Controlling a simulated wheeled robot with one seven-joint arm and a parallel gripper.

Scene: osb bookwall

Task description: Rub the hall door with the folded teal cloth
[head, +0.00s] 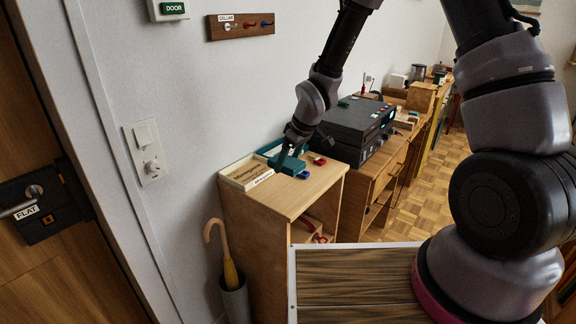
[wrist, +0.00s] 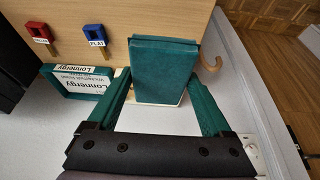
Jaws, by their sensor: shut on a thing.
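The folded teal cloth (wrist: 165,70) is a thick, flat pad between the two teal fingers of my gripper (wrist: 160,92) in the wrist view. My gripper is shut on it. In the head view my gripper (head: 290,152) is over the small wooden cabinet by the wall, with the teal cloth (head: 287,165) at its tips. I cannot tell whether the cloth touches the cabinet top. A brown wooden door (head: 60,275) stands at the far left of the head view, with a dark handle plate labelled FLAT (head: 42,205). My gripper is well to the right of it.
The cabinet (head: 262,205) bears a shallow labelled tray (head: 240,175), a red-tagged key (wrist: 39,33) and a blue-tagged key (wrist: 95,36). An umbrella in a grey stand (head: 235,300) stands between door and cabinet. A dark case (head: 355,125) lies to the right. A switch panel (head: 146,150) is on the wall.

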